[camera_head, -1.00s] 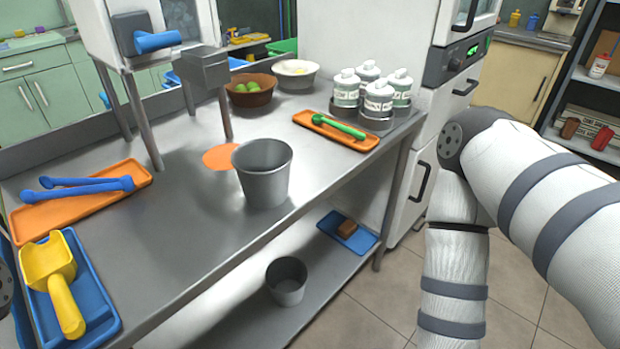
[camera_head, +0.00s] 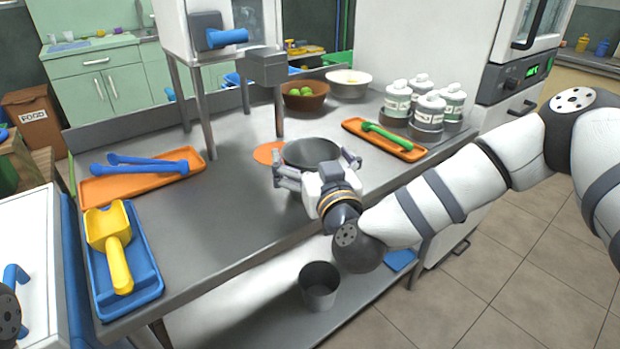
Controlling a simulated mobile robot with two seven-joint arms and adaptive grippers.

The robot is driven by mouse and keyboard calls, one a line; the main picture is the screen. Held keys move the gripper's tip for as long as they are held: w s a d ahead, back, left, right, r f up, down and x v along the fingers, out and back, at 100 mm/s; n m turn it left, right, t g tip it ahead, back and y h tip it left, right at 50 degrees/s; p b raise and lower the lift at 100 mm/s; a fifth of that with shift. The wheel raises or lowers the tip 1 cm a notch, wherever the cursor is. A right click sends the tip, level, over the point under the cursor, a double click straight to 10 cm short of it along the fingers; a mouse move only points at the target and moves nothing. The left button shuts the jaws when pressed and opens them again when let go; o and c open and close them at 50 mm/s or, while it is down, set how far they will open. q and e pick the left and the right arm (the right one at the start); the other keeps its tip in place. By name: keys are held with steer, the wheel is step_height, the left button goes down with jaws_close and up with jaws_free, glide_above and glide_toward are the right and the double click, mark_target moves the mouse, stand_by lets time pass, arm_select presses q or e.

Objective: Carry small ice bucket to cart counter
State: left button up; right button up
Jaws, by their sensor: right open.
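A grey metal bucket (camera_head: 312,150) stands on the steel counter (camera_head: 225,225), partly hidden by my right gripper. A second grey metal bucket (camera_head: 319,287) stands upright on the lower shelf under the counter; it looks about as small or smaller, and I cannot tell by label which is the small ice bucket. My right gripper (camera_head: 318,168) is open at the counter bucket's near side, with one finger to the left and one to the right of it. I cannot tell whether they touch it. My left gripper is out of view.
An orange tray (camera_head: 100,190) with blue tongs and a blue tray (camera_head: 150,284) with a yellow scoop lie at the left. White bottles (camera_head: 428,110) and an orange tray (camera_head: 352,127) with green tongs are at the right. A white-topped unit (camera_head: 32,235) stands at lower left.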

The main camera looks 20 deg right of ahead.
steer(key=shift+w, duration=0.4)
steer(key=c, duration=1.7)
steer(key=shift+o, duration=0.2)
steer(key=shift+r, duration=0.15)
